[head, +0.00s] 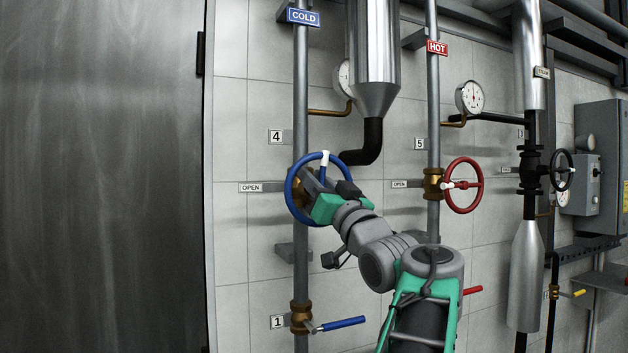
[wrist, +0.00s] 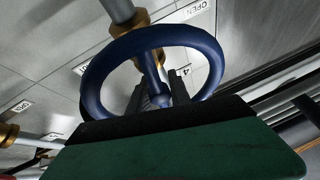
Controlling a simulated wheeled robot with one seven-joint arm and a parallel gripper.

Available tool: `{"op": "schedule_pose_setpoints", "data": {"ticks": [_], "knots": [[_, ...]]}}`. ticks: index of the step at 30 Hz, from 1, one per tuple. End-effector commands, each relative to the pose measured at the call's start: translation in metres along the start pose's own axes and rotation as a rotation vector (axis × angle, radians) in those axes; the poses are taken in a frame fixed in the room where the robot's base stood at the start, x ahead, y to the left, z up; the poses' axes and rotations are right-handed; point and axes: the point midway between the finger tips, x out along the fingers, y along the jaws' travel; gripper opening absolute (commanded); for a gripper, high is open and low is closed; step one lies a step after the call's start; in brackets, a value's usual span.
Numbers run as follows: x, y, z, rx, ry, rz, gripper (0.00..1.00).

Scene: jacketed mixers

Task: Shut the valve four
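Valve four is the blue handwheel (head: 291,196) on the cold pipe, beside the "4" plate (head: 275,136). A white mark (head: 325,157) shows at the top right of its rim. My gripper (head: 309,180) is at the wheel's face, and my wrist hides part of the rim. In the wrist view the blue wheel (wrist: 97,73) fills the middle. The two dark fingers of my gripper (wrist: 157,93) reach inside the ring, one on each side of a blue spoke. They stand apart with gaps beside the spoke, so it looks open. Contact with the rim cannot be told.
A red handwheel (head: 478,186) on the hot pipe is to the right, beside the "5" plate (head: 420,143). A blue lever (head: 342,324) is below, near plate 1. A steel-coloured vessel (head: 374,50) hangs above. A grey door (head: 100,180) fills the left.

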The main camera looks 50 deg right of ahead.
Motion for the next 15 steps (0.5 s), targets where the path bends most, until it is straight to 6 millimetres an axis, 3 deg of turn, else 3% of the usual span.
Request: {"op": "schedule_pose_setpoints", "data": {"ticks": [3, 11, 15], "knots": [[0.0, 0.0, 0.0, 0.0, 0.0, 0.0, 0.35], [-0.001, 0.0, 0.0, -0.001, 0.001, 0.0, 0.35], [-0.02, 0.002, 0.002, -0.004, 0.002, 0.003, 0.35]]}}
